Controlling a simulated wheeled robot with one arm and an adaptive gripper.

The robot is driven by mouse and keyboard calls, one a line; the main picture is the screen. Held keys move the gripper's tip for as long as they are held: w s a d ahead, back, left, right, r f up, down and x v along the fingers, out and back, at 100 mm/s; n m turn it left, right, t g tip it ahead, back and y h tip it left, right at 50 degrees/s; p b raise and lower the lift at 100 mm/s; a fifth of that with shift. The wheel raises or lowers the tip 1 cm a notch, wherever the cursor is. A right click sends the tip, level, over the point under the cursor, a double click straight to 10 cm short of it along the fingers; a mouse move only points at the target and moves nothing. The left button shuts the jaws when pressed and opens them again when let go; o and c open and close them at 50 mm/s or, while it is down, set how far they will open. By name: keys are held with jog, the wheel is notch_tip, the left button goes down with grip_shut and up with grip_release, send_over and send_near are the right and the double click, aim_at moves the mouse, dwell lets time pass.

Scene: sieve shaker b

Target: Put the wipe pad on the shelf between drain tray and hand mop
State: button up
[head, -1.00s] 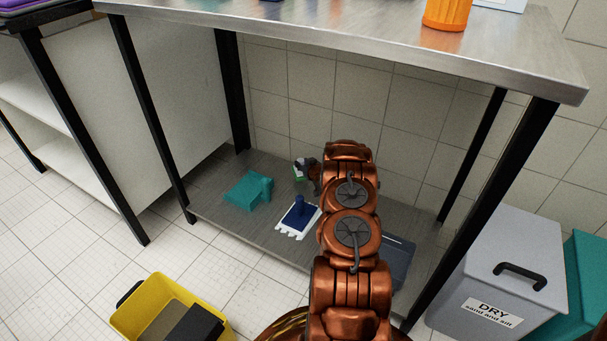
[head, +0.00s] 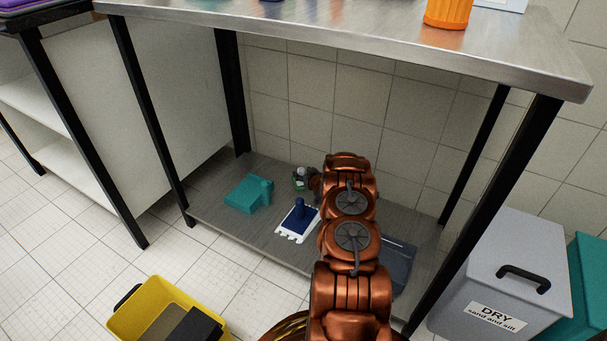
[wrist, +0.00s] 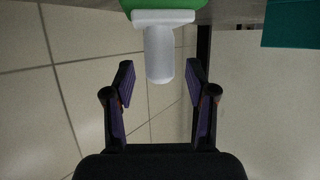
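A green pad with a white upright handle, which I take as the wipe pad, shows at the top of the wrist view (wrist: 162,5). In the head view (head: 299,183) it stands at the back of the shelf (head: 250,235), partly covered by my gripper. My gripper (wrist: 160,72) is open, with the handle's end between its fingertips and a gap on both sides. The hand mop (head: 298,219), blue-handled with a white fringed base, lies mid-shelf. The drain tray (head: 400,267), dark blue-grey, is at the right, partly hidden by my arm.
A teal block-like tool (head: 248,194) sits on the shelf left of the hand mop. It also shows in the wrist view (wrist: 290,24). The metal tabletop (head: 350,42) is overhead, with black legs at the sides. A yellow bin (head: 150,300) and grey bin (head: 500,265) stand on the floor.

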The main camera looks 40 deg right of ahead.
jog(key=shift+r, duration=0.1)
jog(key=shift+s+r, duration=0.15)
jog(key=shift+s, duration=0.05)
jog(key=p+v, duration=0.3)
jog(key=v, duration=0.8)
jog(key=shift+s+a+p, duration=0.2)
jog(key=shift+s+p, duration=0.05)
jog(key=shift+p, duration=0.15)
jog(key=shift+r, duration=0.1)
dwell(0.4)
